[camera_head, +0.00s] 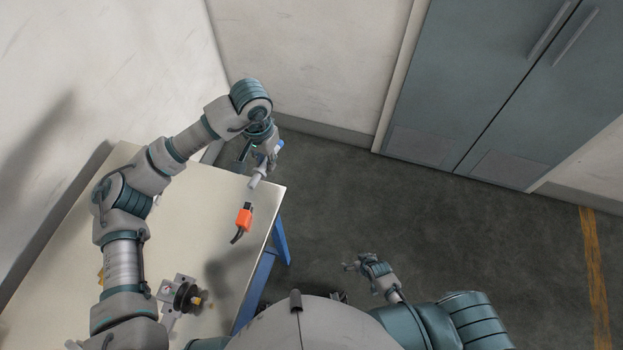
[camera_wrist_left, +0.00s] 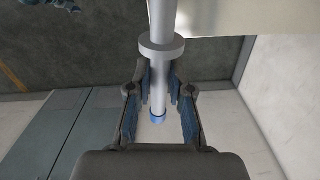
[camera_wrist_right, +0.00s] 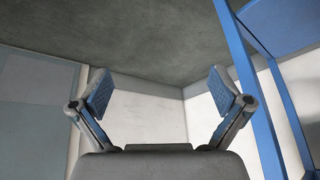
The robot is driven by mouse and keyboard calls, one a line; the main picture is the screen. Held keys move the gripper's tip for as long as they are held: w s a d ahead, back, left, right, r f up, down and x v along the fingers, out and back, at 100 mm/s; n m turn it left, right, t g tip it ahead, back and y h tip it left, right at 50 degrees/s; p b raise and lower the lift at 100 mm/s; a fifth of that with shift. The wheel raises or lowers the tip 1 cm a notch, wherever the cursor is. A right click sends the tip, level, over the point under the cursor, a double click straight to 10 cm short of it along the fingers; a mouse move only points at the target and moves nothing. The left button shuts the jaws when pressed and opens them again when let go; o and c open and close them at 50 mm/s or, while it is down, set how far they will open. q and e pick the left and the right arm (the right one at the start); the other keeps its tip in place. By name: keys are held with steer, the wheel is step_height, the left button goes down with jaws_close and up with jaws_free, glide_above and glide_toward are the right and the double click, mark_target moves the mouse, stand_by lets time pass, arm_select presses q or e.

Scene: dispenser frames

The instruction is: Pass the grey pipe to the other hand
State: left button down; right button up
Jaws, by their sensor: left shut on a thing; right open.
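The grey pipe has a collar and a blue end. In the head view the pipe (camera_head: 258,174) is up at the far right corner of the table, with its blue end toward the back right. My left gripper (camera_head: 262,152) is shut on it. In the left wrist view the pipe (camera_wrist_left: 161,48) runs between the fingers of the left gripper (camera_wrist_left: 160,88), with the collar just beyond the fingertips and the blue end nearer the palm. My right gripper (camera_head: 352,266) is low over the floor right of the table, apart from the pipe. In the right wrist view the right gripper (camera_wrist_right: 160,90) is open and empty.
The cream table (camera_head: 215,195) has blue legs (camera_head: 279,242). An orange tool with a black handle (camera_head: 243,218) lies near its right edge. A grey and black device (camera_head: 180,295) sits nearer me. Grey-blue cabinets (camera_head: 480,90) stand at the back right. The floor between is clear.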

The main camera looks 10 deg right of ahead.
mark_target(263, 174)
steer(key=w+a+r+n+t+y, duration=0.1)
steer(key=w+a+r+t+y, duration=0.1)
steer(key=w+r, duration=0.6)
steer(key=w+a+r+n+t+y, duration=0.1)
steer(key=w+r, duration=0.3)
steer(key=r, duration=0.7)
steer(key=w+a+r+n+t+y, duration=0.1)
steer(key=w+a+r+t+y, duration=0.1)
steer(key=w+r, duration=0.6)
steer(key=s+a+r+n+g+y, duration=0.1)
steer(key=s+a+r+n+y, duration=0.25)
steer(key=r, duration=0.65)
steer(key=s+a+r+n+g+y, duration=0.15)
steer(key=s+a+r, duration=0.3)
steer(key=r, duration=0.45)
steer(key=s+a+r+n+y, duration=0.3)
steer(key=s+r, duration=0.1)
steer(key=r, duration=0.6)
steer(key=x, duration=1.2)
steer(key=shift+s+a, duration=0.1)
steer(key=shift+s, duration=0.2)
